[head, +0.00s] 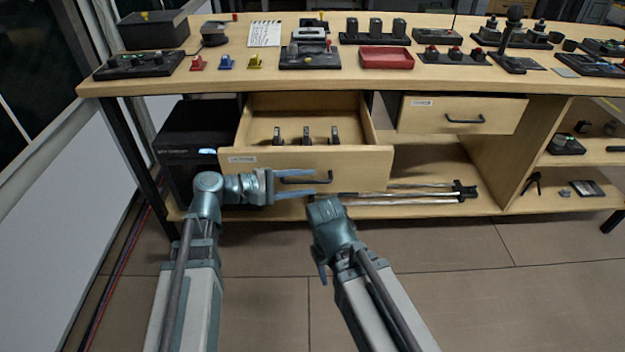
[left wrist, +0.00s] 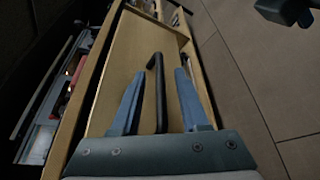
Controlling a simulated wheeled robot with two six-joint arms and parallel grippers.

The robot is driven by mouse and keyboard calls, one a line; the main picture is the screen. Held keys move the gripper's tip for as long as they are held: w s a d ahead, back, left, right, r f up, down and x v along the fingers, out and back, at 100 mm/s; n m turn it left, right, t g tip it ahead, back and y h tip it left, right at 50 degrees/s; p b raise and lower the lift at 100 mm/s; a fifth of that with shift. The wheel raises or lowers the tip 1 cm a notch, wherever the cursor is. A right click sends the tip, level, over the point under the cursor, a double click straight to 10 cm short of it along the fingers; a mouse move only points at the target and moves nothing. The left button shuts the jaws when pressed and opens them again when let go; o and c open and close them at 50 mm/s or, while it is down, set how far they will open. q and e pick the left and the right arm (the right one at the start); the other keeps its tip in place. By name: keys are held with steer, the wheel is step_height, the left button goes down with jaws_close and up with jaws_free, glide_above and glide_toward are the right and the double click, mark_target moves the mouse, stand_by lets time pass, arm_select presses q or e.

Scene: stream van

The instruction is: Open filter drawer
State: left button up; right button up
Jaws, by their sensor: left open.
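The wooden filter drawer (head: 352,170) stands pulled out below the worktop. Three small dark upright pieces, one of them here (head: 306,136), stand inside it. Its front carries a white label and a black bar handle (head: 324,179). My left gripper (head: 315,182) is at the drawer front with its jaws open. In the left wrist view, the handle (left wrist: 158,85) lies between the two spread fingers of the left gripper (left wrist: 157,92), with gaps beside it. My right gripper (head: 322,270) is low in front of the drawer; its fingers are mostly hidden.
A black box (head: 195,145) stands left of the open drawer. A folded tripod (head: 420,196) lies on the bottom shelf. The worktop (head: 240,60) holds control panels and a red tray (head: 386,58). The floor in front is clear.

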arm_select(q)
steer(key=p+v, duration=0.2)
steer(key=v, duration=0.9)
steer(key=shift+a, duration=0.1)
steer(key=s+d+f+m+g+y, duration=0.3)
steer(key=s+f+m+y, duration=0.35)
steer(key=f+y, duration=0.2)
steer(key=s+d+f+m+g+y, duration=0.3)
steer(key=s+f+m+y, duration=0.2)
steer(key=f+m+y, duration=0.3)
step_height(320, 180, up, 27)
steer(key=p, duration=2.7)
steer(key=shift+w+a+h+p, duration=0.15)
steer(key=shift+a+h+p, duration=0.2)
steer(key=shift+a+p, duration=0.1)
steer(key=shift+r, duration=0.1)
